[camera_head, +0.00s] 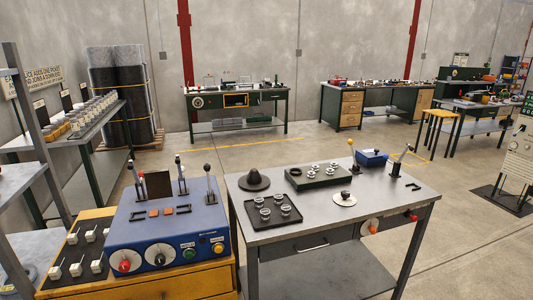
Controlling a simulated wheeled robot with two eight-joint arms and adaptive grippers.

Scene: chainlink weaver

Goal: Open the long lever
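Several levers show, and I cannot tell for sure which is the long one. On the blue control box (165,240) at the front left, a left lever (135,178) leans left, a middle lever (181,174) with a dark knob stands nearly upright, and a right lever (209,184) stands upright near the box's right edge. On the grey table (330,226), a silver lever (402,160) with a dark knob tilts right near the right edge, and a yellow-knobbed lever (353,152) stands near the blue block. Neither of my grippers is in view.
The grey table also holds a dark cone (254,180), a black tray (272,213) of round parts, a dark block (318,176) with round parts, a round disc (345,199) and a blue block (372,158). A narrow floor gap separates it from the yellow cabinet (195,285).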

